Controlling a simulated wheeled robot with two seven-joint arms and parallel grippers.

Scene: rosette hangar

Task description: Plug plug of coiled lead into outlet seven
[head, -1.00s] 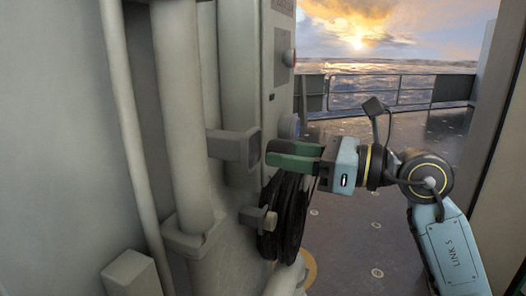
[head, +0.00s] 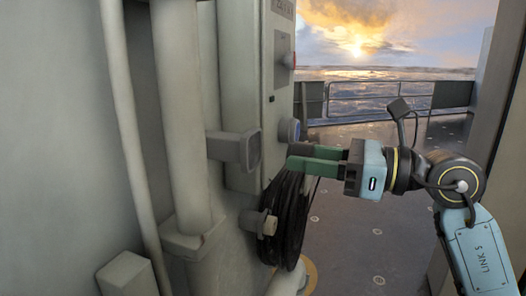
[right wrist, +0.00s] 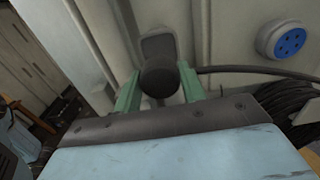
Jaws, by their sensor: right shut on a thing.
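My right gripper (head: 302,158) is shut on the plug, a dark round-ended cylinder (right wrist: 160,78) between its green fingers (right wrist: 128,92) in the right wrist view. A black cable runs from behind the plug to the coiled lead (head: 291,222), which hangs in a black coil on the wall; it also shows in the right wrist view (right wrist: 290,112). A blue round outlet (head: 289,130) is on the cabinet side, just beyond the fingertips; the right wrist view shows its several holes (right wrist: 288,41). I cannot read an outlet number. The plug is apart from the outlet. My left gripper is out of view.
A grey wall bracket (head: 236,148) juts out left of the fingertips. A peg (head: 262,222) sticks out by the coil. Thick vertical pipes (head: 180,110) line the wall at left. The deck (head: 365,165) to the right is open, with a railing behind.

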